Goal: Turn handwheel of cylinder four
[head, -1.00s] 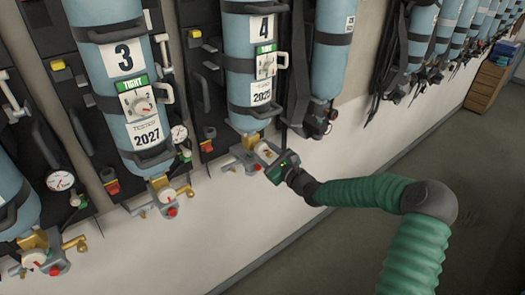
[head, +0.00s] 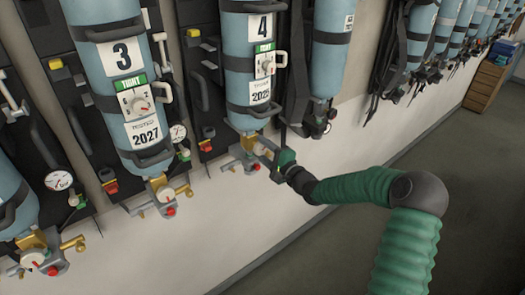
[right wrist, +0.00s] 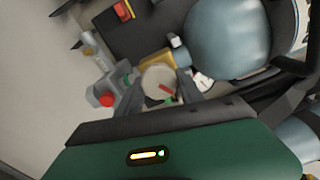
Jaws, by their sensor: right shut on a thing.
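Cylinder four (head: 249,62) is a light blue bottle hung on the wall, with a "4" label and a green "TIGHT" sign. Its valve (head: 244,150) sits at the bottom end. The handwheel (head: 260,149) is a pale round knob with a red mark, and it shows closer in the right wrist view (right wrist: 160,82). My right gripper (head: 268,154) comes from the right and is shut on the handwheel, one finger on each side. It also fills the lower part of the right wrist view (right wrist: 172,92). My left gripper is out of view.
Cylinder three (head: 112,70) hangs to the left with its own valve and handwheel (head: 165,194). More cylinders and black straps (head: 384,55) run along the wall to the right. A wooden cabinet (head: 490,82) stands far right. The floor is clear.

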